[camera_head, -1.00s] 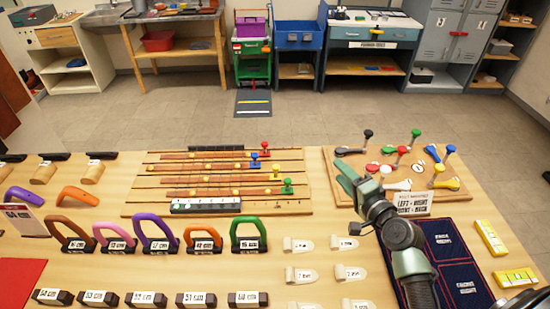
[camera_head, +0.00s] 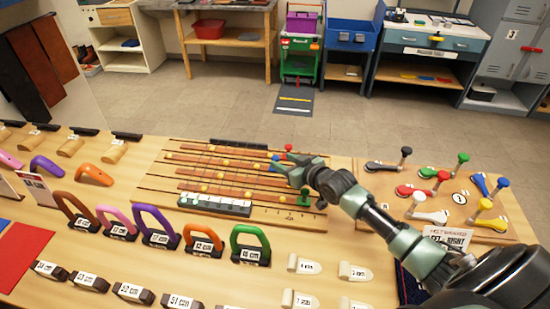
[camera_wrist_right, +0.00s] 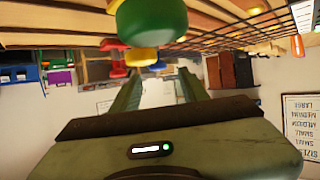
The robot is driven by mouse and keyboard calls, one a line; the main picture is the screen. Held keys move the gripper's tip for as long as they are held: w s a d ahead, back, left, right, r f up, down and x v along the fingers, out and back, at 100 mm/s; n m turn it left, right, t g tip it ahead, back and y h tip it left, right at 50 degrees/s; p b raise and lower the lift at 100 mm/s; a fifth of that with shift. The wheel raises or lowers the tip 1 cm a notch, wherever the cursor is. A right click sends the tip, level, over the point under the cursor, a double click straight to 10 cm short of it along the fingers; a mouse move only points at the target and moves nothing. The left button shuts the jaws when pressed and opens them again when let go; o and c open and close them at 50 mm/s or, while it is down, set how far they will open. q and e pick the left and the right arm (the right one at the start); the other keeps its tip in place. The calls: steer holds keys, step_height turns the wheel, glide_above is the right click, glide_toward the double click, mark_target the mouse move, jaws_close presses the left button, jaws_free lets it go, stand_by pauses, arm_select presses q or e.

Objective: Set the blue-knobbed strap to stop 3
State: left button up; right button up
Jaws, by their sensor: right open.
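The strap board (camera_head: 150,196) lies on the table with several dark strap slots and wooden strips. A blue knob (camera_head: 276,159) shows at the right part of the board, partly hidden by my right gripper (camera_head: 284,169). A red knob (camera_head: 288,148) stands just behind it and a green knob (camera_head: 305,196) nearer the front. My right gripper is open and empty, with its fingertips beside the blue knob; contact cannot be told. In the right wrist view, the green knob (camera_wrist_right: 150,20) looms large, beyond the open fingers. My left gripper is not in view.
A board with several coloured levers (camera_head: 428,192) stands right of the strap board. Coloured arches, including a green one (camera_head: 250,243), and white tags (camera_head: 355,272) lie in front. My right arm crosses the table's right side.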

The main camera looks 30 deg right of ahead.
mark_target(276, 158)
steer(key=x, duration=0.2)
steer(key=shift+w+f, duration=0.1)
steer(key=shift+w, duration=0.25)
steer(key=shift+w+f, duration=0.15)
steer(key=shift+w, duration=0.2)
steer(key=shift+w+f, duration=0.15)
steer(key=shift+w, duration=0.1)
jaws_close()
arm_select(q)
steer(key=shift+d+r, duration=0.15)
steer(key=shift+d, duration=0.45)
